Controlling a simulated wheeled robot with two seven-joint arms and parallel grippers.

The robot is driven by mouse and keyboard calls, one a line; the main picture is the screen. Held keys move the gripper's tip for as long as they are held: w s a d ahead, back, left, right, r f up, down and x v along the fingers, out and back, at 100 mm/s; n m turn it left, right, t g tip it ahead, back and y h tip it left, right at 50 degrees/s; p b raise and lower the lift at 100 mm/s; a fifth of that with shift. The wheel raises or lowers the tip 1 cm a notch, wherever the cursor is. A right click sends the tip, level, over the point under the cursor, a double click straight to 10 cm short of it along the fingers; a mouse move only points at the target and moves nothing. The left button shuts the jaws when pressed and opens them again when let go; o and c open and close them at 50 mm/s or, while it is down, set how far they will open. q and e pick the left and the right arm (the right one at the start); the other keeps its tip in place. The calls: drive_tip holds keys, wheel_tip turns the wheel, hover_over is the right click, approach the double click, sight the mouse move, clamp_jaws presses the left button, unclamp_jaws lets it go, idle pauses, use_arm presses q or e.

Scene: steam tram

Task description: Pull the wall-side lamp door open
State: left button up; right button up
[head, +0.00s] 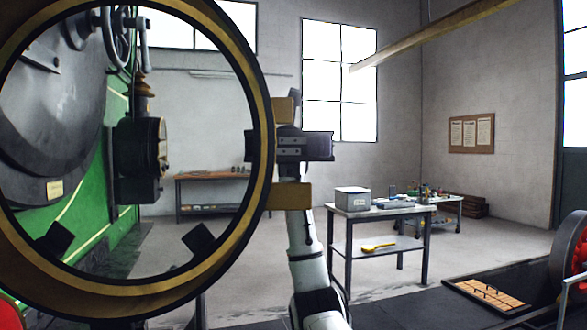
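A large round brass-rimmed ring (110,301), with a black inner edge and a see-through middle, stands very close and fills the left of the head view. Two brass blocks, an upper one (283,110) and a lower one (290,196), show at its right edge. My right gripper (290,147) is between these blocks in the picture, close to the ring's right edge. Whether its fingers touch or hold anything is hidden. A black lamp housing (137,160) with a brass rim shows through the ring, on the green tram front. My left gripper is out of view.
The green tram (75,235) takes up the left, seen through the ring. A metal table (385,208) with a grey box (352,199) stands at right of centre. A workbench (210,176) stands by the back wall. The floor between them is clear.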

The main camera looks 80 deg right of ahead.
wheel_tip(320, 180, up, 6)
drive_tip(key=shift+f+p, duration=0.2)
drive_tip(key=shift+p, duration=0.85)
